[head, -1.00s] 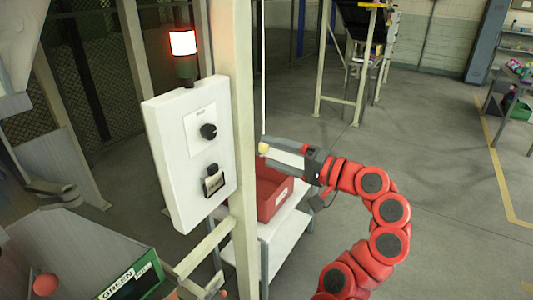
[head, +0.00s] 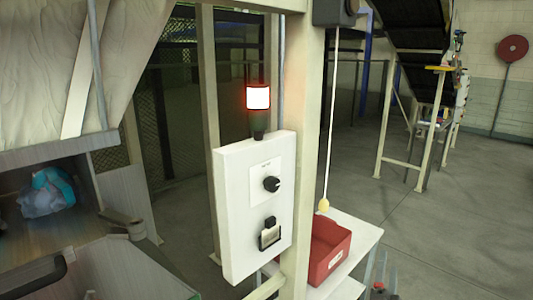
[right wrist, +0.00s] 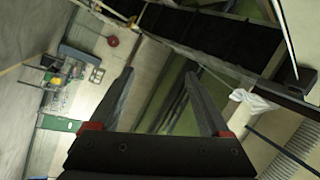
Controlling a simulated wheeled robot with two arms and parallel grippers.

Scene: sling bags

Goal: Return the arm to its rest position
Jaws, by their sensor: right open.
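My right gripper (right wrist: 160,74) is open and empty in the right wrist view, its two dark fingers spread apart with nothing between them. In the head view only a small part of my right arm shows at the bottom edge, right of the red bin. A pull cord with a yellow knob (head: 324,205) hangs free beside the cream post (head: 307,120), apart from the gripper. My left gripper is not in view.
A white control box (head: 240,220) with a knob and a switch is beside the post, under a lit red lamp (head: 258,97). A red bin (head: 330,262) stands on a white table (head: 362,243). A bagged blue item (head: 48,192) lies in a metal chute at left. Open floor lies right.

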